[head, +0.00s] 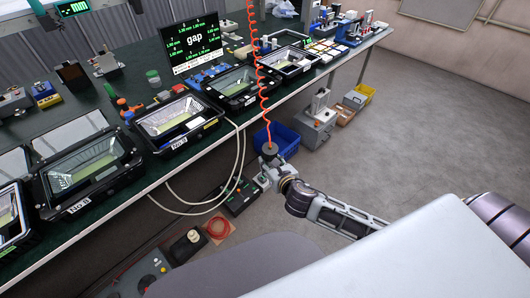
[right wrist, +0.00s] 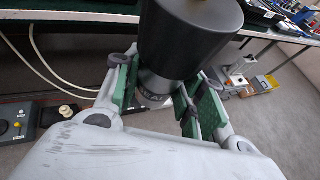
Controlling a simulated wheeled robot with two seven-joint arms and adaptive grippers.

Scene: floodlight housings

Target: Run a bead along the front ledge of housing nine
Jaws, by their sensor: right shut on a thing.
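Several black floodlight housings stand in a row along the bench's front edge. One housing (head: 90,165) is at the left, another (head: 178,122) is right of it, and more (head: 240,85) (head: 289,62) follow. My right gripper (head: 268,163) is shut on a dark cylindrical tool (head: 269,149) hanging on an orange coiled cord. In the right wrist view the gripper's green pads (right wrist: 160,95) clasp the tool's (right wrist: 190,35) pale lower part. The tool is off the bench's front edge, apart from the housings. My left gripper is out of view.
Floor at right is clear.

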